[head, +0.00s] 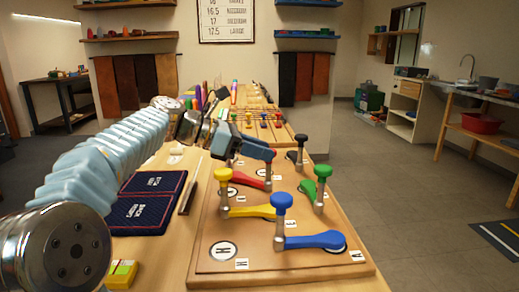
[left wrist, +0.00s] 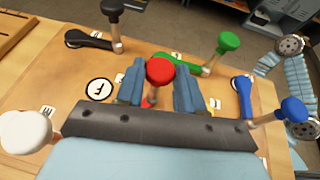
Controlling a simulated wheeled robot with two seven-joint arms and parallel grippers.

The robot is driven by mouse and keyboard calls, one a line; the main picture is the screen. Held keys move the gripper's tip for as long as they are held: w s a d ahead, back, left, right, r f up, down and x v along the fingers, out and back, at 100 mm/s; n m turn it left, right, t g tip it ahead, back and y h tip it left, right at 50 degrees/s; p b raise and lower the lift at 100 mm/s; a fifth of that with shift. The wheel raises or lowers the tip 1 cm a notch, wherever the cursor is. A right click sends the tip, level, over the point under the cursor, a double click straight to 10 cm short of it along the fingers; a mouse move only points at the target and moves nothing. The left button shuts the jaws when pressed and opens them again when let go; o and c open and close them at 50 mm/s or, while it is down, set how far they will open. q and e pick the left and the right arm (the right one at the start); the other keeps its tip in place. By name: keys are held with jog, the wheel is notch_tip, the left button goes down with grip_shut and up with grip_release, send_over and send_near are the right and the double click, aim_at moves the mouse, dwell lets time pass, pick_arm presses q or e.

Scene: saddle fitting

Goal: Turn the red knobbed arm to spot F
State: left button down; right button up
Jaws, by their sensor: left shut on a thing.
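The red knobbed arm (head: 250,182) lies on the wooden board (head: 210,240), its lever pointing left of its post in the head view. My left gripper (head: 268,156) is shut on its upright handle. In the left wrist view the red knob (left wrist: 160,70) sits between the two blue fingers. A round white spot with a black letter (left wrist: 99,89) lies left of the fingers there. Its letter looks like an F or L; I cannot tell which. In the head view the gripper hides the red knob. My right gripper is not in view.
Other knobbed arms stand close around: yellow (head: 250,211), green (head: 322,172), blue (head: 315,241) and black (head: 301,141). A white knob (left wrist: 27,132) shows at lower left in the wrist view. A dark blue mat (head: 150,195) lies left of the board.

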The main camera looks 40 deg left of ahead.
pick_arm(q)
jog(key=c, duration=0.7)
grip_release()
jog(key=shift+c, duration=0.2)
jog(key=v, duration=1.4)
jog(key=shift+d, duration=0.1)
